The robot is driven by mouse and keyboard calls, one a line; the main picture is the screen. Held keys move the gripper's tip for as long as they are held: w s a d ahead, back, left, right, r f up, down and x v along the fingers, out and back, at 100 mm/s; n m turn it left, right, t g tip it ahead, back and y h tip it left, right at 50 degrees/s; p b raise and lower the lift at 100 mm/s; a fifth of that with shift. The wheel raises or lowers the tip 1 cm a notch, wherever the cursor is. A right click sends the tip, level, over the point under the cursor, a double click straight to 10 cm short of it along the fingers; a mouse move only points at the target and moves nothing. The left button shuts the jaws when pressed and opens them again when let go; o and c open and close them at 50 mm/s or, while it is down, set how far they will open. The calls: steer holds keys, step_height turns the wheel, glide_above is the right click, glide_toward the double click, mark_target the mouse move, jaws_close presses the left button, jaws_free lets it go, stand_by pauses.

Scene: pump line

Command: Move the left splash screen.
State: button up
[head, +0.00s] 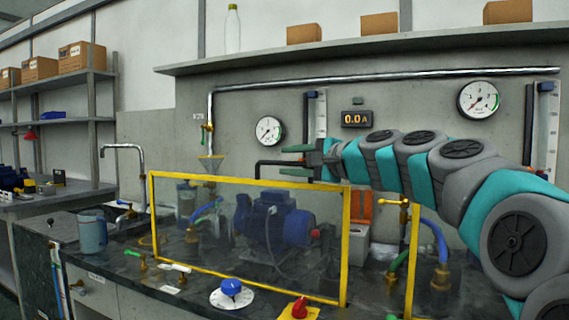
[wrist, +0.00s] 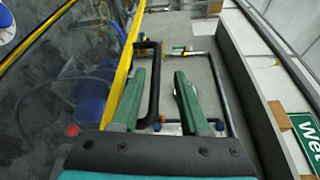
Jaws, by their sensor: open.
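The left splash screen (head: 240,179) is a clear pane in a yellow frame, standing upright at the front of the bench. Its yellow edge also shows in the wrist view (wrist: 127,62). A black bar handle (head: 258,166) rises above its top rail. In the wrist view the handle (wrist: 154,85) lies between my two green fingers, nearer the left one. My gripper (head: 283,160) is open at the handle, above the screen's right half; it also shows in the wrist view (wrist: 160,74). I cannot tell whether either finger touches the bar.
A blue pump (head: 270,222) stands behind the pane. A blue knob (head: 231,290) and a red knob (head: 299,307) sit in front. Another yellow-framed screen (head: 412,265) stands at right. A wall shelf (head: 350,46) with boxes hangs above.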

steer(key=shift+v, duration=2.7)
